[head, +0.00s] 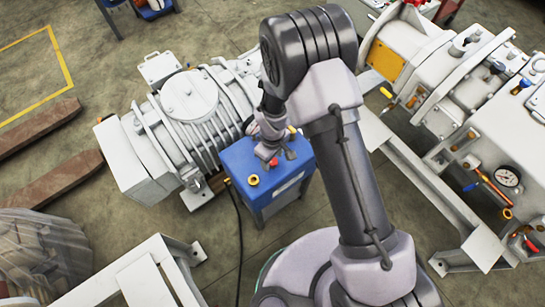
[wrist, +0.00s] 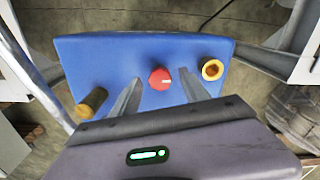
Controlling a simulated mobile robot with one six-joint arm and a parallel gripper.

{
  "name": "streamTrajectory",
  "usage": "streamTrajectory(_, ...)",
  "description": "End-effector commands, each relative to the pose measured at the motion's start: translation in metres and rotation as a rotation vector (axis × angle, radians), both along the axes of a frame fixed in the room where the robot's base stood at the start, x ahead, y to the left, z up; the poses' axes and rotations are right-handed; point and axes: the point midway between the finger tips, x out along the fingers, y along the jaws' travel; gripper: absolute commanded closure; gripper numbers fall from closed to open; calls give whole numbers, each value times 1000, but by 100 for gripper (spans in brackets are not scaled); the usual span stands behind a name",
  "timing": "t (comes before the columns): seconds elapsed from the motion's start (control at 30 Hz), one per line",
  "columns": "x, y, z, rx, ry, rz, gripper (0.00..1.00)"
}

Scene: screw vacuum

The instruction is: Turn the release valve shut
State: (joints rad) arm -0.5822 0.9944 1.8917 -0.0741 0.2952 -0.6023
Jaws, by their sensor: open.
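A red knob (wrist: 160,78) with a white mark stands in the middle of the blue box top (wrist: 210,48) in the wrist view. It is the likeliest release valve, though no label shows. My gripper (wrist: 159,82) is open, with one finger on each side of the knob. A gap shows on both sides, and the fingers do not appear to grip it. In the head view my gripper (head: 278,157) is over the blue box (head: 237,160), and the knob is mostly hidden by the fingers.
A yellow ring-shaped fitting (wrist: 212,69) stands right of the knob, and a brass cylinder (wrist: 91,102) stands left. In the head view a grey motor unit (head: 188,98) is left of the box. Machinery with a gauge (head: 507,176) is at right. Open floor lies below the box.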

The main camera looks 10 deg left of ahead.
Motion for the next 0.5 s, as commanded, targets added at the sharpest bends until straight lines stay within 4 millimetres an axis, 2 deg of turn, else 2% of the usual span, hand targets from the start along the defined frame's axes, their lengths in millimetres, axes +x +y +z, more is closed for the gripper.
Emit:
streamTrajectory(0.1, 0, 0, 3, 0, 0, 0, 47)
streamTrajectory(0.2, 0, 0, 19, 0, -1, 1, 47)
streamTrajectory(0.27, 1, 0, 36, 1, -2, 0, 47)
streamTrajectory(0.5, 1, 1, 118, 2, -3, 0, 47)
